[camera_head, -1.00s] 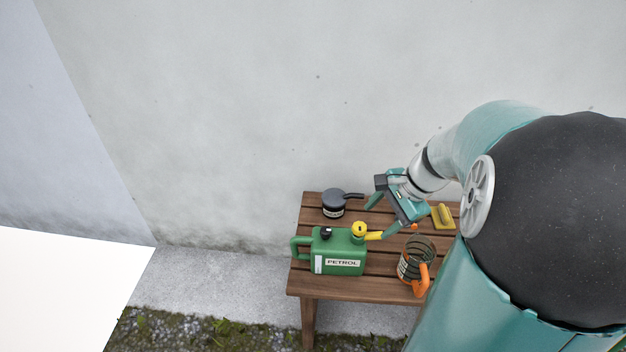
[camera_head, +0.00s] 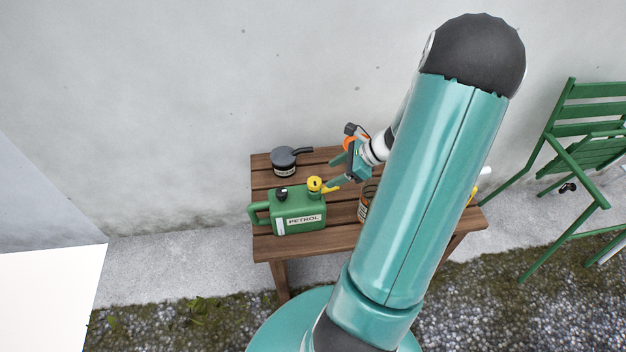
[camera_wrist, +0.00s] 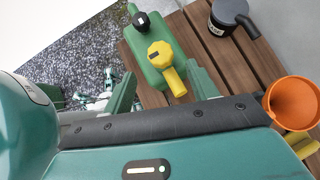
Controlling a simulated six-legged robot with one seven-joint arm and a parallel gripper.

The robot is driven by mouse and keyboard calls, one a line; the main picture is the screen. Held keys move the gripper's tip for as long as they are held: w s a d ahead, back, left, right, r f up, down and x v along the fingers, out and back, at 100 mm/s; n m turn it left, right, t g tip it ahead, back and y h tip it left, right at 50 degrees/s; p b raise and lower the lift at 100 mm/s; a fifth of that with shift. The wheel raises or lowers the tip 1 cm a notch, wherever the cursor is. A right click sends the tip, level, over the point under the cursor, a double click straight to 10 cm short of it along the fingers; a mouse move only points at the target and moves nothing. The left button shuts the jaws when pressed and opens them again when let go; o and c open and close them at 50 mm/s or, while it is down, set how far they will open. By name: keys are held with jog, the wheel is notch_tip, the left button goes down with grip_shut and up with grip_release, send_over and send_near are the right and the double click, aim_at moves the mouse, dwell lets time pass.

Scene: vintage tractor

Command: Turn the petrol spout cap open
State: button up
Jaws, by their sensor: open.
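The green petrol can (camera_head: 284,214) stands upright on the wooden table, its label facing me. Its yellow spout cap (camera_head: 314,184) is on top at the right, with the yellow spout (camera_head: 330,189) pointing right. A black cap (camera_head: 281,194) sits to the left. My gripper (camera_head: 336,172) is open, just right of the spout cap and apart from it. In the wrist view, the spout cap (camera_wrist: 160,54) lies ahead, between the lines of my two fingers (camera_wrist: 158,72), with the spout (camera_wrist: 174,82) reaching back between them. Nothing is held.
A dark can with a handle (camera_head: 285,161) stands behind on the table (camera_head: 262,174). An orange funnel (camera_wrist: 293,103) is right of my gripper in the wrist view. A wire-topped container (camera_head: 366,203) is partly hidden by my arm. A green chair (camera_head: 590,150) stands at right.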

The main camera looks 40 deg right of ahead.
aim_at(316, 181)
jog(key=x, duration=0.8)
jog(key=shift+r, duration=0.1)
jog(key=c, duration=1)
